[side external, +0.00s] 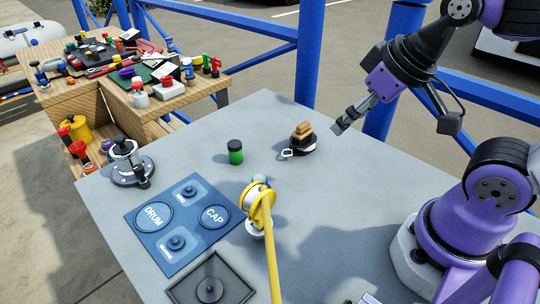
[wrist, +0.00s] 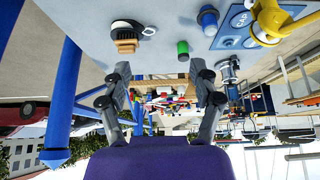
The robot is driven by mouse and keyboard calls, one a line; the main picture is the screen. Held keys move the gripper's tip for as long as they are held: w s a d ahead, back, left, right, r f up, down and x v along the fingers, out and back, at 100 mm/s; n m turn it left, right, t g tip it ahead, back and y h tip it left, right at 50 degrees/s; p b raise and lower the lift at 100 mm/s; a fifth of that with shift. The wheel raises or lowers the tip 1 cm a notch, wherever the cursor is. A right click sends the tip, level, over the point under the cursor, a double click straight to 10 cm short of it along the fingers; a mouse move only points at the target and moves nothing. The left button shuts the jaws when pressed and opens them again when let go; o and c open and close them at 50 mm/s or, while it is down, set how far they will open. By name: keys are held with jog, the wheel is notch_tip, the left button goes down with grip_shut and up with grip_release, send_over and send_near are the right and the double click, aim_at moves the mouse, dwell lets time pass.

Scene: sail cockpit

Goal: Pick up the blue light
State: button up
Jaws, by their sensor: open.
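The blue light (wrist: 208,20) is a short blue cylinder standing on the grey table in the wrist view, beside a green cylinder (wrist: 183,49). In the side external view, only what seems to be the light's top (side external: 260,179) shows behind the yellow fitting; the rest is hidden. My gripper (side external: 344,124) is in the air above the table's far right part, to the right of and above the light. In the wrist view, its fingers (wrist: 160,78) are spread apart with nothing between them.
A dark brush (side external: 302,138) with a wooden top stands nearest my gripper. The green cylinder (side external: 235,152), a yellow fitting (side external: 258,205) with a long bar, a blue mat (side external: 176,222), a dark tray (side external: 212,290) and a winch (side external: 130,164) share the table. Blue posts (side external: 309,55) stand behind.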

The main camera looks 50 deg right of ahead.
jog(key=n+g+y, duration=0.2)
jog(key=n, duration=0.4)
send_near(264, 177)
jog(key=shift+n+y, duration=0.3)
jog(key=shift+n, duration=0.1)
jog(key=x, duration=0.4)
jog(key=shift+w+f, duration=0.1)
jog(key=shift+f, duration=0.15)
jog(key=x, duration=0.6)
jog(key=shift+d, duration=0.15)
grip_shut()
